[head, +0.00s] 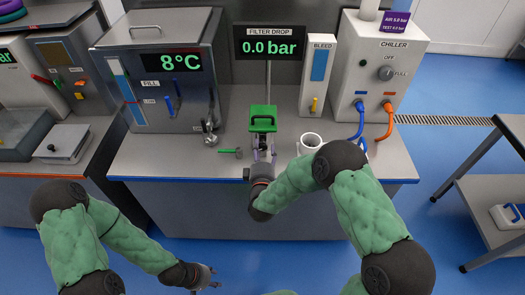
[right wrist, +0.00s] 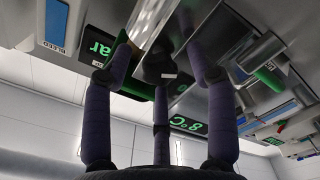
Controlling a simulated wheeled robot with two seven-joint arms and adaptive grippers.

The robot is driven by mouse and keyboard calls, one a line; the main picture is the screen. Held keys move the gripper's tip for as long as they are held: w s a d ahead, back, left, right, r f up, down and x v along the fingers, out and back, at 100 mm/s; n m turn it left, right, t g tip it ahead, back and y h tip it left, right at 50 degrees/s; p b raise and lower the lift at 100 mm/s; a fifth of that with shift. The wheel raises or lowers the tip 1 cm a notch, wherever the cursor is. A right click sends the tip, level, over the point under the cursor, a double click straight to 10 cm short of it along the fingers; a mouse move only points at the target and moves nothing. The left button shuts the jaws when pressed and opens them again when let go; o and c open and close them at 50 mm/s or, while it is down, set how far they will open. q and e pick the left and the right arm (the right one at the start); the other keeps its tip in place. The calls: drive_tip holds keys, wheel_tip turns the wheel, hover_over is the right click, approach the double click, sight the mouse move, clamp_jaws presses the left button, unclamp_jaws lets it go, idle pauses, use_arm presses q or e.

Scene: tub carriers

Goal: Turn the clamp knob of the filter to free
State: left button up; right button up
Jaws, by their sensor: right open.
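The filter (head: 263,118) has a green top with a handle and stands on the counter below the filter drop display. A dark round knob with a pale mark (right wrist: 158,66), which looks like its clamp knob, shows between my fingers in the right wrist view. In the head view my gripper hides it. My right gripper (head: 264,150) is open in front of the filter, its fingers (right wrist: 160,70) spread around the knob; I cannot tell whether they touch it. My left gripper (head: 212,278) is open and empty, low in front of the counter.
A green lever (head: 231,152) on a metal fitting lies just left of my right gripper. A white mug (head: 310,142) stands close on the right. The tank with the 8°C display (head: 173,62), the bleed panel (head: 319,75) and the chiller (head: 378,75) stand behind.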

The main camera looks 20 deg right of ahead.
drive_tip(key=v, duration=1.2)
idle(0.3)
drive_tip(key=s+a+f+m+g+y, duration=0.1)
drive_tip(key=s+f+m+g+y, duration=0.2)
drive_tip(key=f, duration=0.6)
drive_tip(key=a+f+m+g+y, duration=0.1)
drive_tip(key=f+m+g+y, duration=0.15)
drive_tip(key=f+g, duration=0.4)
drive_tip(key=s+a+f+m+g+y, duration=0.1)
drive_tip(key=s+f+m+g, duration=0.2)
drive_tip(key=s+f, duration=0.2)
drive_tip(key=s+a+f+m+g+y, duration=0.1)
drive_tip(key=s+f+m+g+y, duration=0.1)
drive_tip(key=s, duration=0.9)
wheel_tip(320, 180, down, 4)
drive_tip(key=shift+s+r+m+g, duration=0.1)
drive_tip(key=shift+s+m+g, duration=0.15)
drive_tip(key=shift+m+g, duration=0.75)
